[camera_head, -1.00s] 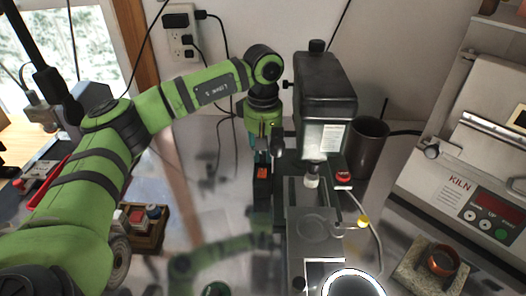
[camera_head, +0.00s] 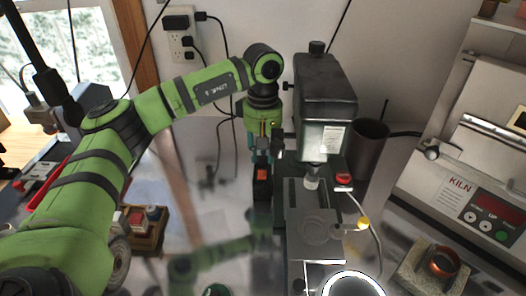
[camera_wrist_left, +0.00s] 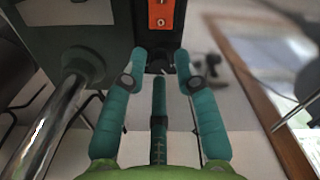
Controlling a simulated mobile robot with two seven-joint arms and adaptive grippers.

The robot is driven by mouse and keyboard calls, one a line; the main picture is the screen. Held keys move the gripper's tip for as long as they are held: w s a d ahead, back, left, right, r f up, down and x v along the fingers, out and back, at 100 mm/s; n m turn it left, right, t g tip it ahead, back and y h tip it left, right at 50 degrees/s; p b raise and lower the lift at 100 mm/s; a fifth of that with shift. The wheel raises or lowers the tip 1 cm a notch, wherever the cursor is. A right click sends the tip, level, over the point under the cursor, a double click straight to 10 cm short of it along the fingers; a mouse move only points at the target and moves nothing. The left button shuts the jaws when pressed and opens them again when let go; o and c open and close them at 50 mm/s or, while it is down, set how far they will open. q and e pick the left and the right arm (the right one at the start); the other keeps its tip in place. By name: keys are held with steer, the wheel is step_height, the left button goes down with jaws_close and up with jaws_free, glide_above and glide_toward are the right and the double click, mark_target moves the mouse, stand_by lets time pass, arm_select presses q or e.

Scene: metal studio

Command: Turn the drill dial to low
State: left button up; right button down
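The drill (camera_head: 325,100) is a dark grey drill press standing on a metal base in the middle of the head view. To its left stands a narrow dark box with an orange switch (camera_head: 262,174); the orange switch plate (camera_wrist_left: 162,14) also shows at the top of the left wrist view. My left gripper (camera_head: 262,152) is at the box, beside the drill column. In the left wrist view its teal fingers (camera_wrist_left: 161,60) are spread, with a small dark part (camera_wrist_left: 157,62) of the box between the tips. I cannot tell whether this is the dial or whether the fingers touch it. My right gripper is not in view.
A red button (camera_head: 343,178) sits right of the drill chuck, with a dark cup (camera_head: 367,145) behind it. A kiln (camera_head: 470,160) stands at the right, with a small glowing bowl (camera_head: 443,262) in front. A wooden button box (camera_head: 146,222) is at the left.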

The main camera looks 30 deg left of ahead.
mark_target(263, 156)
arm_select(q)
step_height(263, 156, up, 12)
steer(key=shift+f, duration=0.15)
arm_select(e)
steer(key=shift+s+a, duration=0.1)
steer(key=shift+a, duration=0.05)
